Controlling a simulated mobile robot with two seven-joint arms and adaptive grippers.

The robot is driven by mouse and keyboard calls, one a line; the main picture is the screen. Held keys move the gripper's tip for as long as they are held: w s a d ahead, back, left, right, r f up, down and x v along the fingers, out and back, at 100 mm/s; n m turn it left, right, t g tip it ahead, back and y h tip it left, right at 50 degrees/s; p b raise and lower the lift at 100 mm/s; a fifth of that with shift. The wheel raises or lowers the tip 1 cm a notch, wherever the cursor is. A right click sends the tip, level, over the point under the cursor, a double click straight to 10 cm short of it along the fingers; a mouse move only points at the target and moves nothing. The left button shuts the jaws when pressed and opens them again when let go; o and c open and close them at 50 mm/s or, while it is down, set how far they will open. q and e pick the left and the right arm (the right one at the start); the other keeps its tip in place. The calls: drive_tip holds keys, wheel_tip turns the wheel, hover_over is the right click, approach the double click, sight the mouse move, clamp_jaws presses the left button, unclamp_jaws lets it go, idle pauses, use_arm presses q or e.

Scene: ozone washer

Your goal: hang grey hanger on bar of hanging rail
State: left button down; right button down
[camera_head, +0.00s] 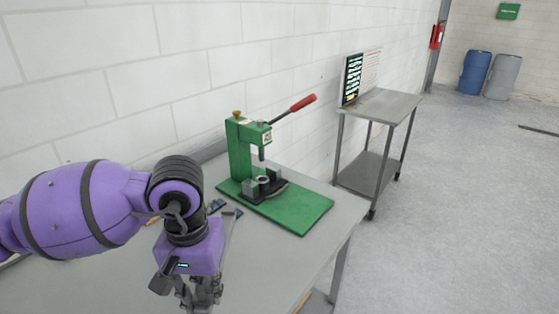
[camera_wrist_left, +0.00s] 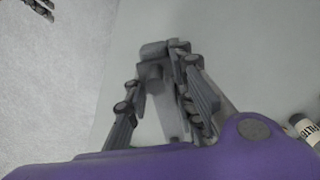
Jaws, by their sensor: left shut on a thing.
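My left gripper (camera_head: 201,297) points down over the grey worktable, at the bottom of the head view. In the left wrist view its fingers (camera_wrist_left: 165,52) are drawn close together around a small grey piece. Fingers and piece are alike in colour, so I cannot make out its shape or tell whether it is the grey hanger. No hanging rail or bar shows in either view. Grey finger-like parts (camera_wrist_left: 40,8) at the top left of the left wrist view look like my right gripper, mostly cut off.
A green press (camera_head: 240,150) with a red-handled lever stands on the worktable (camera_head: 290,260). A metal side table (camera_head: 388,103) with a screen (camera_head: 351,80) stands behind it. Two barrels (camera_head: 475,73) are at the far right.

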use_arm(q)
drive_tip(key=a, duration=0.1)
drive_tip(key=w+a, duration=0.1)
drive_tip(key=a, duration=0.1)
drive_tip(key=shift+w+n, duration=0.3)
